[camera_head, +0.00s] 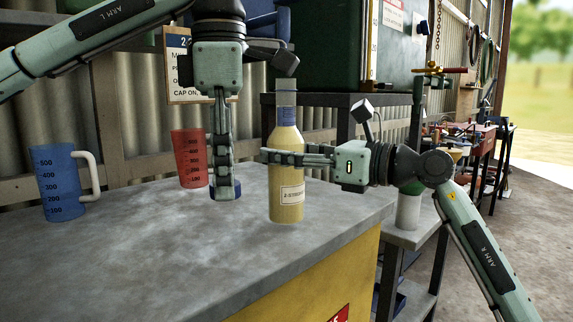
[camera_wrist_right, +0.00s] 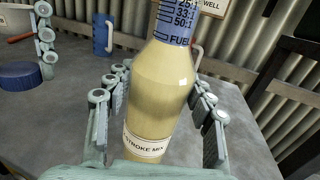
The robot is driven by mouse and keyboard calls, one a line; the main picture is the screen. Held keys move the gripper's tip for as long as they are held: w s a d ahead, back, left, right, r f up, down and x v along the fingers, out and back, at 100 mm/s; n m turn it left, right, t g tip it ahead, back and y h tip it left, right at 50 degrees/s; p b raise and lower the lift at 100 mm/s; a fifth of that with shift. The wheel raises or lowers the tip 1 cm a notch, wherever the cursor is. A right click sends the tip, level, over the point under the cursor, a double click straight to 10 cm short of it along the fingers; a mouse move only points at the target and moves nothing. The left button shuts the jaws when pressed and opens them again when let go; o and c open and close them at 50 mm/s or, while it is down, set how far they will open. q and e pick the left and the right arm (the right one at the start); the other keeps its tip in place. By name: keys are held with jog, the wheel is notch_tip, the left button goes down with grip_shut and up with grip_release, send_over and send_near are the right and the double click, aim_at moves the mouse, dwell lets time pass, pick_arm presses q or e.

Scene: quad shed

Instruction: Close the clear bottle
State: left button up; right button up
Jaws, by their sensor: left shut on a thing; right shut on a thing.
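The clear bottle (camera_head: 286,205), full of yellowish liquid, stands upright on the grey table with a blue scale band on its neck and no cap on its mouth. My right gripper (camera_head: 268,156) is shut around the bottle's body from the right. In the right wrist view, the bottle (camera_wrist_right: 160,90) stands between the fingers. My left gripper (camera_head: 224,185) points down left of the bottle, shut on a blue cap (camera_head: 232,190) low over the table. The cap (camera_wrist_right: 20,76) also shows at the left of the right wrist view; any gap below it is unclear.
A blue measuring jug (camera_head: 57,188) stands at the left of the table (camera_head: 150,255). A red jug (camera_head: 185,160) stands just behind my left gripper. A notice board (camera_head: 178,85) and a dark green cabinet (camera_head: 330,40) are behind. The table's front is clear.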

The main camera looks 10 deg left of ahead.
aim_at(294, 103)
notch_tip(294, 103, up, 8)
jog(key=shift+r, duration=0.2)
jog(key=o, duration=0.9)
grip_shut()
jog(key=shift+s+d, duration=0.1)
jog(key=shift+d, duration=0.05)
